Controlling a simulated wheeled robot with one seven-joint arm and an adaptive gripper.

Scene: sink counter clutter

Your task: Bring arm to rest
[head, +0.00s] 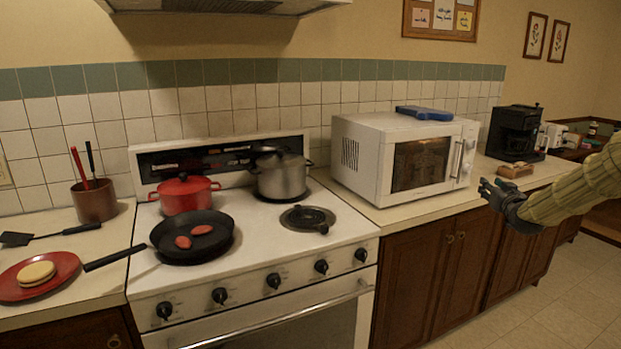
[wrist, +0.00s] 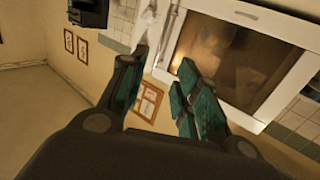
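My gripper (head: 484,187) is at the right of the head view, at the end of my arm, which reaches in from the right edge. It hangs in the air in front of the counter, to the right of the white microwave (head: 350,155). In the wrist view my gripper's two fingers (wrist: 160,72) stand apart with a gap between them, and nothing is held. The microwave door (wrist: 225,55) shows beyond the fingers in that view.
A stove (head: 255,235) bears a black pan (head: 165,232), a red pot (head: 188,194) and a steel pot (head: 282,177). A red plate (head: 65,270) is at left. A black coffee maker (head: 515,133) stands right of the microwave. The floor (head: 560,310) at right looks clear.

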